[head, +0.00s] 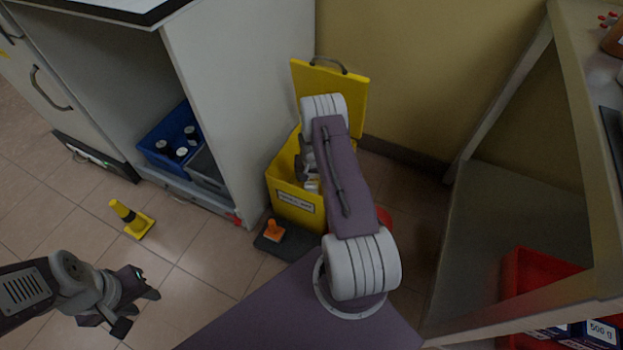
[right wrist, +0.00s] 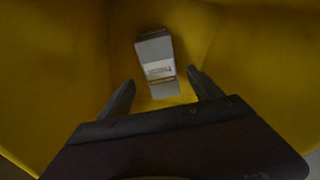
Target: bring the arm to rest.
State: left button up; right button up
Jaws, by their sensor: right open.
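My right arm (head: 340,175) reaches over the open yellow bin (head: 296,208) in the head view. Its gripper is mostly hidden there by the arm and bin. In the right wrist view my right gripper (right wrist: 160,80) is open, pointing down into the yellow bin (right wrist: 60,80). A small white-and-grey box (right wrist: 156,62) lies at the bottom, beyond and between the fingertips, apparently not held. My left gripper (head: 138,307) is open and empty above the tiled floor at the lower left.
The bin's yellow lid (head: 350,95) stands open against the wall. A cabinet (head: 240,90) with a blue crate (head: 152,146) is left of the bin. A yellow cone-like stand (head: 135,222) is on the floor. A shelf with a red crate (head: 532,268) is at right.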

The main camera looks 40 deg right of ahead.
jog(key=shift+s+a+r, duration=0.1)
jog(key=shift+r, duration=0.55)
jog(key=s+a+r+n+p, duration=0.1)
jog(key=a+r+n+p, duration=0.1)
jog(key=a+r, duration=0.5)
jog(key=s+a+r+n+p, duration=0.1)
jog(key=a+r+p, duration=0.25)
jog(key=r, duration=0.85)
jog(key=s+a+r+n+y+p, duration=0.1)
jog(key=s+a+r+n+p, duration=0.15)
jog(key=s+a+r, duration=0.45)
jog(key=s+a+r+n+p, duration=0.25)
jog(key=s+a+r, duration=0.25)
jog(key=s+r, duration=0.45)
notch_tip(320, 180, up, 36)
jog(key=w+p, duration=0.1)
jog(key=p, duration=3.5)
jog(key=shift+d+f, duration=0.15)
jog(key=shift+d, duration=0.15)
